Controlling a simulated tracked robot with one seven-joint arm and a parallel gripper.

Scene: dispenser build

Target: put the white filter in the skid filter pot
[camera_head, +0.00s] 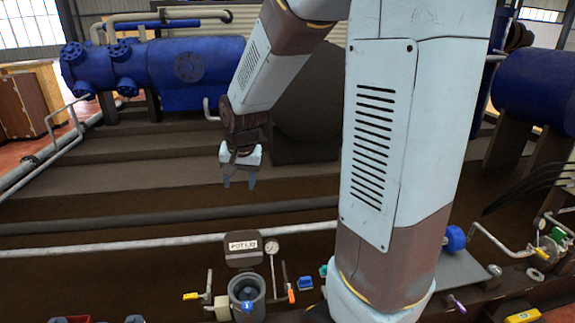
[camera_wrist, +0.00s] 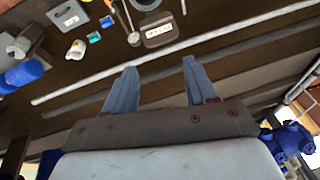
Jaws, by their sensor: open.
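A short white hollow cylinder (camera_wrist: 76,49), which looks like the white filter, lies on the brown floor in the wrist view. I cannot make it out in the head view, where my arm covers much of the right side. The grey round pot (camera_head: 247,292) stands at the bottom of the head view with its mouth open. Its lid (camera_head: 243,246), marked POT LID, is raised behind it and also shows in the wrist view (camera_wrist: 158,31). My gripper (camera_head: 239,183) hangs above and behind the pot, open and empty; its spread fingers show in the wrist view (camera_wrist: 160,66).
A gauge (camera_head: 271,247) and an orange-handled valve (camera_head: 291,295) stand close right of the pot. A yellow-handled valve (camera_head: 192,296) is at its left. A pale pipe (camera_head: 130,247) runs behind it. A grey plate (camera_wrist: 67,15) lies near the white cylinder.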

